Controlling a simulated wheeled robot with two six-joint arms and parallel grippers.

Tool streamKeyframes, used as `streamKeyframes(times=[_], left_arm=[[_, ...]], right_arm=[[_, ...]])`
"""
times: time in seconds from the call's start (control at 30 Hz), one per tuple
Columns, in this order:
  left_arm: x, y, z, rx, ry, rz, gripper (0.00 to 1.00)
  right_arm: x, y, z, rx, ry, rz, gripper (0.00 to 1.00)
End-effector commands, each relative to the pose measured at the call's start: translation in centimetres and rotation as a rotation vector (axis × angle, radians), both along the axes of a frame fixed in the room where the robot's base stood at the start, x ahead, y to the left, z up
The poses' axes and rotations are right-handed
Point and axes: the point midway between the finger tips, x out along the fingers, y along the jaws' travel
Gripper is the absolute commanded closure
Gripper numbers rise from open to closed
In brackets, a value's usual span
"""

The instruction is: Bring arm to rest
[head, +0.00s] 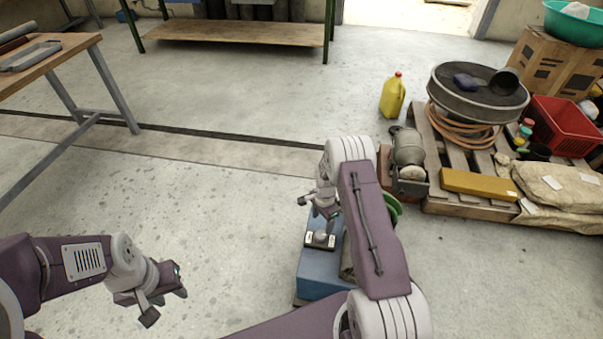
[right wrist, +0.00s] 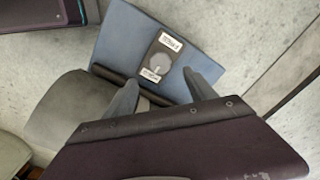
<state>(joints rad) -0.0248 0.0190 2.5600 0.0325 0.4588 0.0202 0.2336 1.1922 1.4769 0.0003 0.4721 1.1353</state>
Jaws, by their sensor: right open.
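My right arm reaches over a blue box-like unit (head: 322,281) on the floor at the lower middle of the head view. My right gripper (head: 314,210) is above its top, beside a small dark plate with a round knob (head: 319,238). In the right wrist view my right gripper (right wrist: 164,92) has its fingers apart with nothing between them. The blue top (right wrist: 190,35) and the labelled knob plate (right wrist: 160,62) lie beyond the fingertips. My left gripper (head: 163,301) hangs over bare floor at the lower left; its fingers look apart and empty.
A wooden table (head: 58,58) stands at the left, with a grey tray on it. A pallet (head: 455,185) with a drum, hose and sacks is at the right. A yellow jug (head: 393,96) stands near it. The middle floor is clear.

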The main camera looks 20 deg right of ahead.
Motion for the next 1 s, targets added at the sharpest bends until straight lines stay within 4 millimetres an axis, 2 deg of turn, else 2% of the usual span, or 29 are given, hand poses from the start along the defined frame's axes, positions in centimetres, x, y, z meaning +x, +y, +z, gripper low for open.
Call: streamKeyframes(times=[0.17,0.23,0.27,0.3,0.37,0.4,0.47,0.5,0.6,0.7,0.8,0.87,1.0], left_arm=[[0.0,0.0,0.0,0.000,0.000,0.000,0.64],[0.0,0.0,0.0,0.000,0.000,0.000,0.64],[0.0,0.0,0.0,0.000,0.000,0.000,0.64],[0.0,0.0,0.0,0.000,0.000,0.000,0.64],[0.0,0.0,0.1,0.000,0.000,0.000,0.64],[0.0,0.0,0.0,0.000,0.000,0.000,0.64],[0.0,0.0,0.0,0.000,0.000,0.000,0.64],[0.0,0.0,0.0,0.000,0.000,0.000,0.64],[0.0,0.0,0.0,0.000,0.000,0.000,0.64],[0.0,0.0,0.0,0.000,0.000,0.000,0.64],[0.0,0.0,0.0,0.000,0.000,0.000,0.64],[0.0,0.0,0.0,0.000,0.000,0.000,0.64],[0.0,0.0,0.0,0.000,0.000,0.000,0.64]], right_arm=[[0.3,0.3,0.2,-0.001,-0.005,0.009,0.35],[1.7,0.6,1.8,-0.010,-0.042,0.022,0.35],[2.7,0.8,3.0,-0.015,-0.067,0.031,0.35],[4.1,1.1,5.1,-0.023,-0.108,0.044,0.35],[5.6,2.2,9.3,-0.034,-0.169,0.073,0.35],[5.8,3.2,12.2,-0.037,-0.200,0.093,0.35],[5.2,4.7,15.9,-0.040,-0.235,0.135,0.35],[4.3,5.7,18.0,-0.043,-0.250,0.179,0.35],[1.2,7.8,22.1,-0.054,-0.275,0.321,0.35],[-2.7,9.3,24.5,-0.068,-0.279,0.484,0.35],[-7.1,10.3,25.5,-0.080,-0.265,0.662,0.35],[-10.1,10.7,25.5,-0.084,-0.242,0.784,0.35],[-17.0,10.7,23.4,-0.062,-0.136,1.075,0.35]])
